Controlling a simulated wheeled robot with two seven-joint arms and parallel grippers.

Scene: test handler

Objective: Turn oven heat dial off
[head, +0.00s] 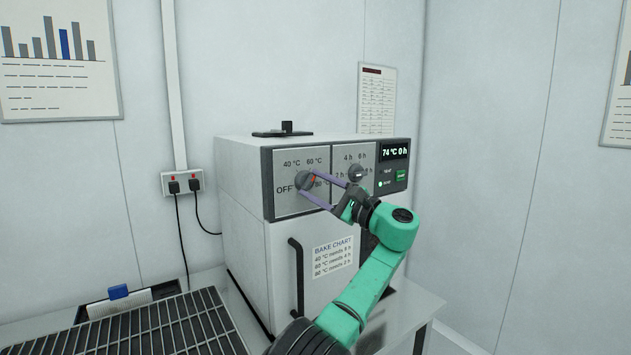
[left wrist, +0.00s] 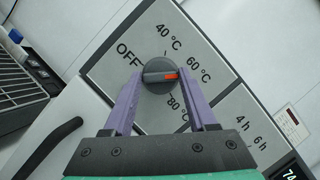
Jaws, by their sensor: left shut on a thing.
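The oven heat dial (head: 304,180) is a round dark knob with a red-orange pointer mark, on the oven's grey front panel. OFF is to its left, with 40, 60 and 80 °C around it. In the left wrist view the dial (left wrist: 158,76) has its mark turned away from OFF, roughly between 60 and 80 °C. My left gripper (head: 309,183) has its two purple fingers on either side of the dial, shut on it. The oven's display (head: 395,151) reads 74 °C 0 h. My right gripper is in neither view.
A second dial (head: 356,173), for hours, sits right of the heat dial, close to my left gripper. Below are the oven door's black handle (head: 298,275) and a bake chart (head: 333,257). A dark slatted rack (head: 130,335) lies at lower left.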

